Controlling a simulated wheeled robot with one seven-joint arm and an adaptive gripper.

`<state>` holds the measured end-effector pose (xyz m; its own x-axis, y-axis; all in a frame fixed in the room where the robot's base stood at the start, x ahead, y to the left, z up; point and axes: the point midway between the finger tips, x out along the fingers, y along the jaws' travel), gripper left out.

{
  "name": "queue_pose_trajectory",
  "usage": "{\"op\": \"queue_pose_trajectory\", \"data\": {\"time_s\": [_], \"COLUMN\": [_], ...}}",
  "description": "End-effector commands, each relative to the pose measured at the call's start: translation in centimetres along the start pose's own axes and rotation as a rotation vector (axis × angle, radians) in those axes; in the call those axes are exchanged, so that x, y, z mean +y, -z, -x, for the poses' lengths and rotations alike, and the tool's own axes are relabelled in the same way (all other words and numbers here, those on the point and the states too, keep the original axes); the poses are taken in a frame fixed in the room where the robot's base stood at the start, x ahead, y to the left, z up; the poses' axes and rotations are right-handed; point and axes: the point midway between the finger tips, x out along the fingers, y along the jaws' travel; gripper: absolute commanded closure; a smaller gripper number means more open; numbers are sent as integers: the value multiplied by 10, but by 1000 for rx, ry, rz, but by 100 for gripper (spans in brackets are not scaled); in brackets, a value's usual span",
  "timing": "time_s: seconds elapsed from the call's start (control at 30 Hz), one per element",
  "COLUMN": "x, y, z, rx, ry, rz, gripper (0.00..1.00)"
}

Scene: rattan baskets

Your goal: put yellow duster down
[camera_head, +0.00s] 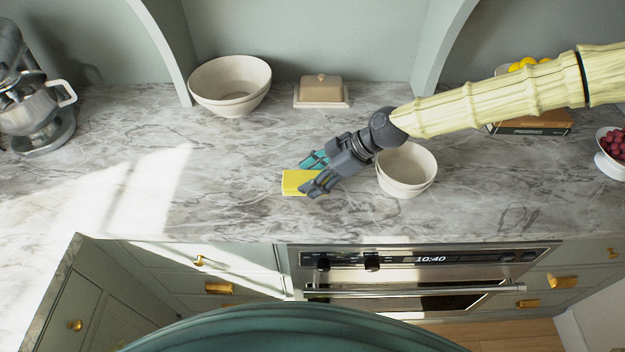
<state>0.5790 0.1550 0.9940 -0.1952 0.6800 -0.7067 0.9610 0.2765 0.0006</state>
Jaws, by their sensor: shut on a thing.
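The yellow duster (292,181) is a small flat yellow block over the marble counter, left of the middle bowl. My gripper (312,176) reaches in from the right and is shut on the duster's right end. The fingers hide that end. The duster is very low over the counter; I cannot tell whether it touches the surface.
The marble counter (235,185) is clear left of the duster. Close to my gripper's right stands a cream bowl (405,175). Behind are a larger bowl (228,85) and a butter dish (321,90). A stand mixer (40,115) stands far left, a grape bowl (606,160) far right.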

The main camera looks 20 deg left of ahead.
Motion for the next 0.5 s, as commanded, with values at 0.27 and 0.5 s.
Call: {"op": "queue_pose_trajectory", "data": {"time_s": [0.27, 0.5], "x": [5, 5], "y": [-17, -22], "z": [-18, -22], "rx": [0, 0], "ry": [-1, -1], "rz": [-2, 0], "gripper": [69, 69]}}
